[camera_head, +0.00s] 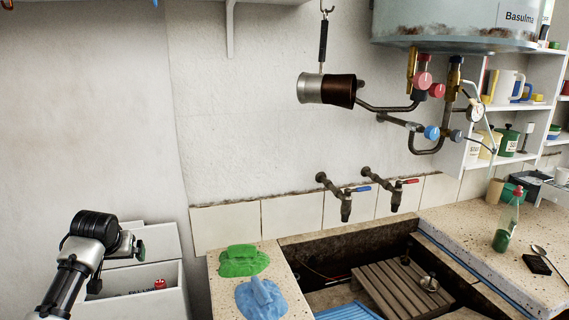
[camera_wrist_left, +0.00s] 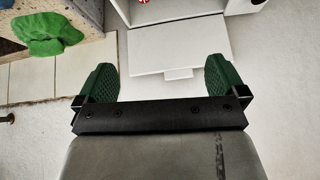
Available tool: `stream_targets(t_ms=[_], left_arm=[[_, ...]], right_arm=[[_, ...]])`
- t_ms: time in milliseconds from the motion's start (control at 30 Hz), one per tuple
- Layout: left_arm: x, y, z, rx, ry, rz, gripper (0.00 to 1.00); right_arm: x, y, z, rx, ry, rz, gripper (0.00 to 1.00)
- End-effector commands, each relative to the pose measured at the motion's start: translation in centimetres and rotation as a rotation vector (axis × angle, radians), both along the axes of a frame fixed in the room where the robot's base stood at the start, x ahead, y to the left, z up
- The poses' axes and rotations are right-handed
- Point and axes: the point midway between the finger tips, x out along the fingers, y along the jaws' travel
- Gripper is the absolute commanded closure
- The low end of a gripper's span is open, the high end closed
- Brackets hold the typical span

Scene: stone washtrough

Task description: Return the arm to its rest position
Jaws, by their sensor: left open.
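My left arm comes in at the lower left of the head view. Its gripper (camera_head: 118,268) is beside the white drawer unit (camera_head: 148,305) that stands left of the stone washtrough. In the left wrist view the gripper (camera_wrist_left: 162,82) shows two green fingers set wide apart. It is open, with nothing between the fingers. The white unit also shows beyond the fingers in that view (camera_wrist_left: 180,50). My right gripper does not show in either view.
A green cloth-like item (camera_head: 243,262) and a blue one (camera_head: 262,299) lie on the trough's left ledge. Two taps (camera_head: 345,190) jut from the wall above the basin. A green bottle (camera_head: 505,225) stands on the right ledge. The wall area above my left arm is clear.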

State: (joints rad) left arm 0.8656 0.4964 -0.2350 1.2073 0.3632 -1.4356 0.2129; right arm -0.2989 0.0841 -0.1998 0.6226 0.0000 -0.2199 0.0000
Motion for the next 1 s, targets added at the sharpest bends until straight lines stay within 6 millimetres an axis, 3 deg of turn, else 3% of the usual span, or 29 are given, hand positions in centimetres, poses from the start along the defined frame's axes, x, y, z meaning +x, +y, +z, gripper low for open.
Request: stream_targets(t_ms=[167, 367, 467, 600, 700, 800, 1000], left_arm=[[-1.9, -2.9, -3.8, 0.023, 0.038, -0.063, 0.0], [-5.9, -7.2, -9.2, 0.048, 0.088, -0.157, 0.0], [-9.6, -10.1, -12.6, 0.055, 0.123, -0.221, 0.0], [-16.6, -14.4, -16.7, 0.05, 0.168, -0.308, 0.0], [-22.1, -16.8, -18.5, 0.038, 0.195, -0.354, 0.0], [-27.4, -18.6, -19.3, 0.022, 0.218, -0.384, 0.0], [-34.1, -20.1, -18.9, 0.001, 0.245, -0.4, 0.0]], right_arm=[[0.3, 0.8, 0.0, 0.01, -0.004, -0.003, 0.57], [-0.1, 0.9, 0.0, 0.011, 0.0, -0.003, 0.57], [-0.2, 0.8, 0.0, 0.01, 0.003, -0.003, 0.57], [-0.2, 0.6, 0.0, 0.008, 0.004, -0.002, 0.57], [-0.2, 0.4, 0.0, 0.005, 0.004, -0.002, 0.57], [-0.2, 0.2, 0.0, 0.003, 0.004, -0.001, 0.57], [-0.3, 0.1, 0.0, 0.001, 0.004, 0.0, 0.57]])
